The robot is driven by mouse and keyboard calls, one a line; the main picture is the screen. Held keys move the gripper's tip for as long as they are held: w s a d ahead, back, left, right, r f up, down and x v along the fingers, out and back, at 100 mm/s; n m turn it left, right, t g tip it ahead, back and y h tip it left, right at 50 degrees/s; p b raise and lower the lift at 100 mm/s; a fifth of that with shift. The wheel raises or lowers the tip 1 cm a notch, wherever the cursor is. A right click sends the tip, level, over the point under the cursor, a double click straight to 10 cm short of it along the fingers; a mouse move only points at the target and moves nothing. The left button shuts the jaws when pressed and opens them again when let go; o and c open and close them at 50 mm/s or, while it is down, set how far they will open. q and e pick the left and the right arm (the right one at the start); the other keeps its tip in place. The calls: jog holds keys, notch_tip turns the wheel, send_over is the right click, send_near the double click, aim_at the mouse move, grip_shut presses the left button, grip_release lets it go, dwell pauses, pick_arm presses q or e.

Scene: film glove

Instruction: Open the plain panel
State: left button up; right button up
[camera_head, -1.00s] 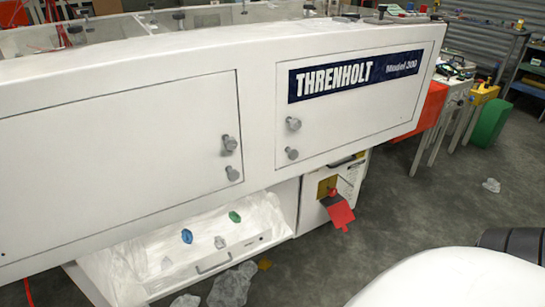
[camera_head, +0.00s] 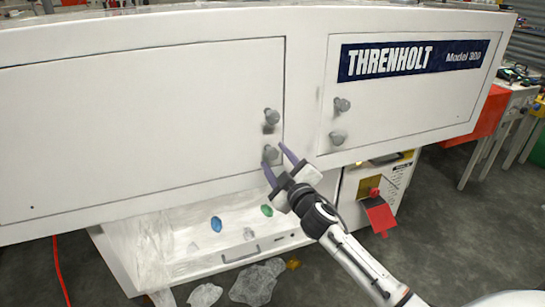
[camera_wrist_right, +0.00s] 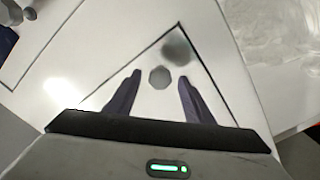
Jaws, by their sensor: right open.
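The plain panel (camera_head: 130,125) is the white door at left on the machine front, without a label; it looks closed. Its right edge bears an upper grey knob (camera_head: 272,117) and a lower grey knob (camera_head: 270,153). My right gripper (camera_head: 274,156) is open at the lower knob, one finger on each side of it in the picture. In the right wrist view one grey knob (camera_wrist_right: 159,77) shows between the spread fingers; contact cannot be told. A blurred dark patch lies just beyond it. My left gripper is not in view.
The labelled panel (camera_head: 410,105) at right has two knobs of its own. Below is an open white bin (camera_head: 170,250) with coloured pieces and clear film. A red flap (camera_head: 379,215) hangs at lower right. Crumpled film lies on the floor.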

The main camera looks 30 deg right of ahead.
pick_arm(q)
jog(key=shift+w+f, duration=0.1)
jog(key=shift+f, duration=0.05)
pick_arm(e)
jog(key=shift+x, duration=1.5)
